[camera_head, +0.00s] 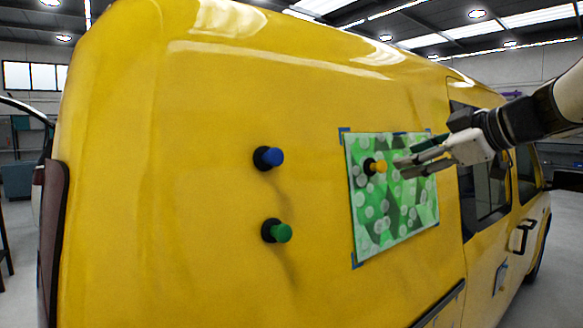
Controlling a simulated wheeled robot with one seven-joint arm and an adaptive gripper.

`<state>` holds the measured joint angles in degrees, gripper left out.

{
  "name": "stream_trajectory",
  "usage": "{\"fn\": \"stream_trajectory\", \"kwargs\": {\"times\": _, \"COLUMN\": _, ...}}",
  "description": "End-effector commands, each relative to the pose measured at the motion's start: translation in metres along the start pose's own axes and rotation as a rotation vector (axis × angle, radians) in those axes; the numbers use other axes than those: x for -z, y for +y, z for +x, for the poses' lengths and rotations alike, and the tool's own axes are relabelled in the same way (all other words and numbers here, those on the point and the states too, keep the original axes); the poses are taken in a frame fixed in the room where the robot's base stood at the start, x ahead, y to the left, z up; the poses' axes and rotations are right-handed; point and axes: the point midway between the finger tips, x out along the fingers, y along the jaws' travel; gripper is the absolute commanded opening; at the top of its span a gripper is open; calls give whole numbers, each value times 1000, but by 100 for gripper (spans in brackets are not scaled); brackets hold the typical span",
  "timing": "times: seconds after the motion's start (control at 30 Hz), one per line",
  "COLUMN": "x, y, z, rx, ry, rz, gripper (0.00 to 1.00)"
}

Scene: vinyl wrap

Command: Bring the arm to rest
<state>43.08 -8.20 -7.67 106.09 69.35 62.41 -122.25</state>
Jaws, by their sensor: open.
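My gripper (404,165) is at the right of the picture, in front of a green patterned vinyl sheet (390,222) on the side of the yellow van (215,120). Its fingers are apart and point left toward a yellow knob (380,166) on the sheet's upper left part. I see no object between the fingers. Whether a fingertip touches the knob or sheet I cannot tell. My arm comes in from the right edge. Part of the sheet's upper right is hidden behind the gripper.
A blue knob (273,157) and a green knob (281,233) stick out from the van side left of the sheet. Blue tape pieces show at the sheet's corners. The van's window (485,200) and door handle (521,236) lie to the right, below my arm.

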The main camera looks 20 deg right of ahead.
Motion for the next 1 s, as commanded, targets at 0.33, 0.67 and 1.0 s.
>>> {"fn": "stream_trajectory", "kwargs": {"times": 0.33, "x": 1, "y": -6, "z": -33, "rx": 14, "ry": -4, "rz": 13, "gripper": 46}}
{"fn": "stream_trajectory", "kwargs": {"times": 0.67, "x": 10, "y": -142, "z": -7, "rx": 247, "ry": -206, "rz": 322, "gripper": 46}}
{"fn": "stream_trajectory", "kwargs": {"times": 1.0, "x": -21, "y": -285, "z": -26, "rx": 279, "ry": -569, "rz": 585, "gripper": 46}}
